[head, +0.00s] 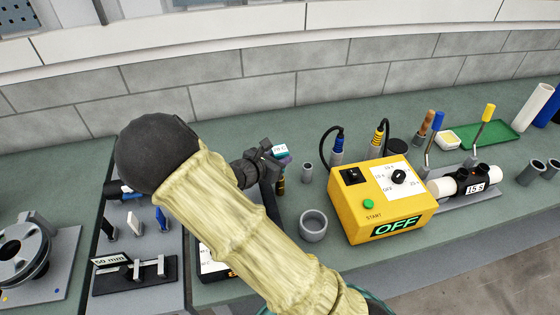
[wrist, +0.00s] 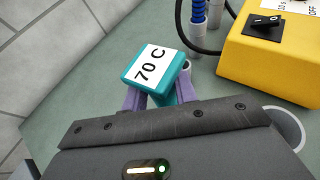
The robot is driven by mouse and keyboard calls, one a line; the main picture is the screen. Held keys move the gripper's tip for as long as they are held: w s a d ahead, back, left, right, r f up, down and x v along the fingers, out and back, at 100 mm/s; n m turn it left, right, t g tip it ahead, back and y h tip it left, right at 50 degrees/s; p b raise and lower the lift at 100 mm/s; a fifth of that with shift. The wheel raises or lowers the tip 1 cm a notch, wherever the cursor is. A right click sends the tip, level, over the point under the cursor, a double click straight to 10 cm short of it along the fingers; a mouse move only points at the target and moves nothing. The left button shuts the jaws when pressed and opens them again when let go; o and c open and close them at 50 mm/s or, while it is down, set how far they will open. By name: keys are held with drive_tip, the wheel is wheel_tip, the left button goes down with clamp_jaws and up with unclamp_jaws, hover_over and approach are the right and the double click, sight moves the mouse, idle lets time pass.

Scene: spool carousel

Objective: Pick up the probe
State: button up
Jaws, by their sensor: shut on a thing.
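The probe (wrist: 155,68) has a teal block head with a white label reading 70 C. It also shows small in the head view (head: 279,150), just past the end of my arm. My gripper (wrist: 162,92) has its purple fingers closed on both sides of the teal head. In the head view my gripper (head: 284,159) is over the bench, left of the yellow box. A dark and brass-coloured piece (head: 281,184) shows below the fingers; I cannot tell whether it belongs to the probe. The probe's lower part is mostly hidden.
The yellow box (head: 365,212), reading OFF, stands to the right, with corded blue (head: 337,147) and yellow (head: 377,142) plugs behind. A grey cup (head: 313,226) and a small grey holder (head: 307,172) stand near my gripper. A 50 mm fixture (head: 133,270) is left of my arm.

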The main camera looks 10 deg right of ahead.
wheel_tip(320, 180, up, 8)
drive_tip(key=shift+r, duration=0.25)
idle(0.4)
